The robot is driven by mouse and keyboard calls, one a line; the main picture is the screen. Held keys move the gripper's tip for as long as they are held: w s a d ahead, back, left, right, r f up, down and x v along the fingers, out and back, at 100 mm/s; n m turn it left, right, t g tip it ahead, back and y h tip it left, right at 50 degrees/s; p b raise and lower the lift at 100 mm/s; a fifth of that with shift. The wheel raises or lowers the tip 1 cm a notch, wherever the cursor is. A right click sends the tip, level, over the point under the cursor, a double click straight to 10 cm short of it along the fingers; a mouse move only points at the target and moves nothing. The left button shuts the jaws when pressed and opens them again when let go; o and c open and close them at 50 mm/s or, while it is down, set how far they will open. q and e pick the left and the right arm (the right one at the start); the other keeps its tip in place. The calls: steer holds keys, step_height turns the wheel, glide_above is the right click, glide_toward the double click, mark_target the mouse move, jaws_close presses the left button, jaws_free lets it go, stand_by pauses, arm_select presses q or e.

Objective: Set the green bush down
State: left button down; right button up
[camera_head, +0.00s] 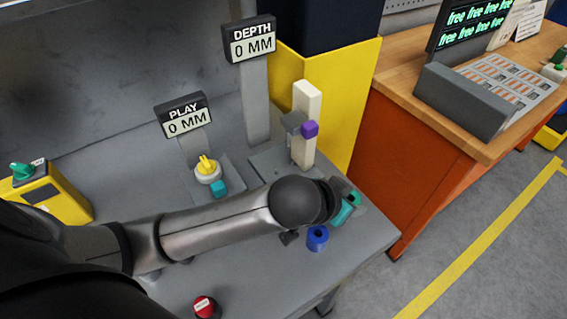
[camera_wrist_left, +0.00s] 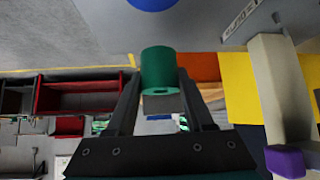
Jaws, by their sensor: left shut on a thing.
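The green bush (camera_wrist_left: 158,68) is a short cylinder between the two fingers of my left gripper (camera_wrist_left: 158,88), which is shut on it. In the head view my wrist covers most of the left gripper (camera_head: 347,207), and only a little green shows beyond it, over the bench's right end. Whether the bush touches the bench cannot be told. A blue bush (camera_head: 317,237) stands on the grey bench (camera_head: 275,278) just below the gripper in the picture. My right gripper is out of view.
The PLAY gauge (camera_head: 186,120) has a yellow piece (camera_head: 207,168) and a teal block (camera_head: 219,188) before it. The DEPTH gauge (camera_head: 250,45) stands behind a white post (camera_head: 304,120) with a purple block (camera_head: 309,129). A red button (camera_head: 205,306) is at the front. An orange workbench (camera_head: 425,140) stands right.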

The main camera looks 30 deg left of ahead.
arm_select(q)
steer(key=w+a, duration=0.2)
steer(key=a, duration=0.3)
steer(key=w+a, duration=0.1)
steer(key=a, duration=0.4)
steer(key=w+a+b, duration=0.1)
steer(key=w+a, duration=0.1)
steer(key=a, duration=0.3)
steer(key=shift+w+a, duration=0.25)
steer(key=shift+w, duration=0.1)
steer(key=shift+w+a, duration=0.15)
steer(key=shift+a, duration=0.35)
steer(key=shift+f+b, duration=0.5)
steer(key=shift+f, duration=1.3)
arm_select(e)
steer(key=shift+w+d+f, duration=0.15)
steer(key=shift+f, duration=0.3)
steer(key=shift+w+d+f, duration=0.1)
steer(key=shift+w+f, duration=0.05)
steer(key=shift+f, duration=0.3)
arm_select(q)
steer(key=shift+f, duration=0.15)
steer(key=shift+c, duration=1.4)
jaws_free()
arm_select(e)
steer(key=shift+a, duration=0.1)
